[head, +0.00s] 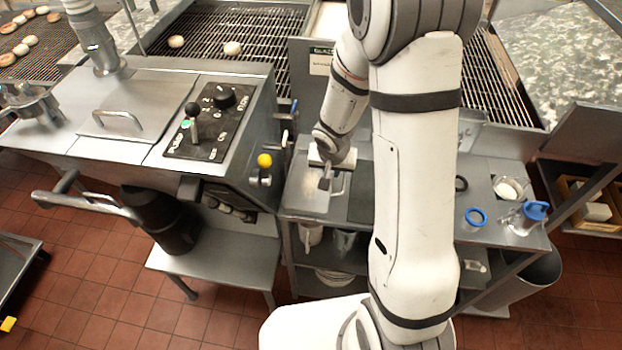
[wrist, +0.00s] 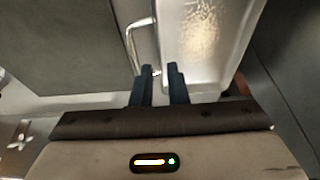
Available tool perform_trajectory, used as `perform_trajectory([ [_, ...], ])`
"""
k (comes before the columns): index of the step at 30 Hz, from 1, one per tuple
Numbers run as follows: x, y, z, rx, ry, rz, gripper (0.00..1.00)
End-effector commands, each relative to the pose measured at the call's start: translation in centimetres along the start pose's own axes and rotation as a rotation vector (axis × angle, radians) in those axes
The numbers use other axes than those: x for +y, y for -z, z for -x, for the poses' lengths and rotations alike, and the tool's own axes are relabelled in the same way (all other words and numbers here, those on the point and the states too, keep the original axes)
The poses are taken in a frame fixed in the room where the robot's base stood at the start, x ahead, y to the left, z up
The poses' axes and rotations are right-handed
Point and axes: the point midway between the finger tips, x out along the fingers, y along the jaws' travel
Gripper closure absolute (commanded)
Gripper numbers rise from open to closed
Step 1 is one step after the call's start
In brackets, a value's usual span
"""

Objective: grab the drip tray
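The drip tray (head: 306,197) is a shallow, pale metal tray with a bar handle, on the left part of the steel side table in the head view. In the wrist view its wet, shiny inside (wrist: 205,42) fills the upper middle, and its thin metal handle (wrist: 130,42) stands off the left side. My gripper (head: 326,182) is over the tray near the handle. In the wrist view my gripper (wrist: 157,70) has its two dark fingers apart, with the lower end of the handle showing between the fingertips. Whether the fingers touch it I cannot tell.
The glazing machine with its control panel (head: 208,125) stands left of the table. A blue ring (head: 475,217), a blue-topped jug (head: 533,213) and a bowl (head: 508,188) are on the table's right part. Wire racks (head: 215,45) lie behind. My arm hides the table's middle.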

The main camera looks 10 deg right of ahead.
Motion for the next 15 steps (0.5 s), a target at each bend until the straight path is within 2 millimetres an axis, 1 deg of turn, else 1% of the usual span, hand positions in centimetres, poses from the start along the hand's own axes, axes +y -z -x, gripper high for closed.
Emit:
perform_trajectory([
  [1,0.1,-0.1,-1.0,-0.002,-0.001,0.001,0.86],
  [7,0.2,-0.1,-3.0,0.000,-0.001,0.000,0.86],
  [13,0.4,-0.3,-6.0,-0.002,-0.002,0.000,0.86],
  [15,0.4,-0.3,-6.6,-0.001,-0.001,0.000,0.86],
])
